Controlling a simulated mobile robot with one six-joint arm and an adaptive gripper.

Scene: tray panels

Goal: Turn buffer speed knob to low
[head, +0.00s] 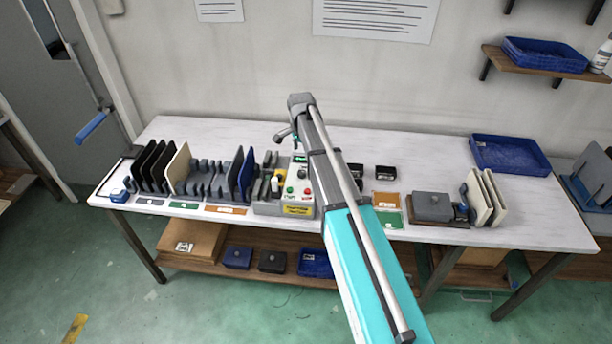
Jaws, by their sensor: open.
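A grey control box (268,208) stands on the white table, left of my arm. It carries small green and red buttons (307,191), a yellow part and a yellow label (298,211) on its front. The buffer speed knob is too small to pick out, and its setting cannot be read. My arm reaches up from the bottom right and its links cover the area just right of the box. My gripper (286,135) shows small at the arm's far end, behind and above the box, apart from it. It is open and empty as far as I see.
Racks of upright panels (155,165) stand left of the box. Right of my arm are small black bins (385,172), a grey block (433,206), cream panels (482,197) and a blue tray (510,154). The table's back strip (220,130) is clear.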

